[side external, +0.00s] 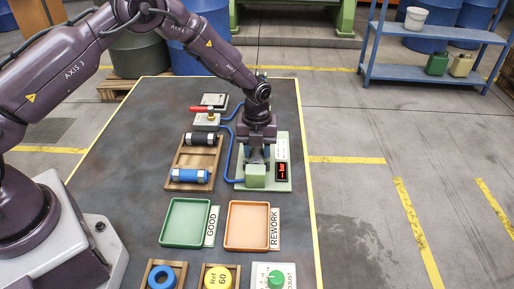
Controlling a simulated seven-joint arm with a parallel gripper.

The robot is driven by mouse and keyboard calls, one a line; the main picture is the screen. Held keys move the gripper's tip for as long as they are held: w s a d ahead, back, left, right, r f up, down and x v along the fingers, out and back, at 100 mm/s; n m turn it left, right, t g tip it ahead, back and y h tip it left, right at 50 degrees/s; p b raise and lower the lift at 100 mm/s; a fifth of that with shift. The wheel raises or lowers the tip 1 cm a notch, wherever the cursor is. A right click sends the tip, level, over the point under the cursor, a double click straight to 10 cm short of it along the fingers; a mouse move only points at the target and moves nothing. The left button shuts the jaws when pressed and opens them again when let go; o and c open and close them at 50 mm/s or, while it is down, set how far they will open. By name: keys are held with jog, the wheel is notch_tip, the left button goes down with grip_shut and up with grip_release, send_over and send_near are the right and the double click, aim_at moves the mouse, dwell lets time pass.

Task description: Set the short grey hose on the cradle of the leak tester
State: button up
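The leak tester (282,150) is a pale green plate with a red-lit display at the right of the work table. The gripper covers the cradle area. I cannot tell whether its fingers are open or shut, or whether a hose is between them. No short grey hose can be made out clearly. A wooden rack (180,160) left of the tester holds a dark hose with light ends (200,139) and a blue hose with light ends (190,176).
A blue tube (229,160) runs from a red-handled valve (204,111) to the tester. In front are a green GOOD tray (185,203) and an orange REWORK tray (248,205), both empty. A blue ring, yellow weight and green knob stand at the front edge.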

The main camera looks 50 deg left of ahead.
jog(key=o, duration=0.4)
jog(key=shift+o, duration=0.2)
jog(key=shift+r, duration=0.1)
notch_tip(320, 180, up, 13)
jog(key=s+r+n+t, duration=0.2)
jog(key=s+r+n, duration=0.4)
jog(key=s+n, duration=0.3)
jog(key=s+a+r+n+t, duration=0.1)
jog(key=s+r+n, duration=0.5)
jog(key=s+n, duration=0.3)
jog(key=s+a+r+n+t, duration=0.1)
jog(key=s+r+n+t, duration=0.1)
jog(key=s+r+n, duration=0.4)
jog(key=s+n, duration=0.3)
jog(key=s, duration=0.2)
jog(key=shift+r+t, duration=0.3)
jog(key=shift+r, duration=0.1)
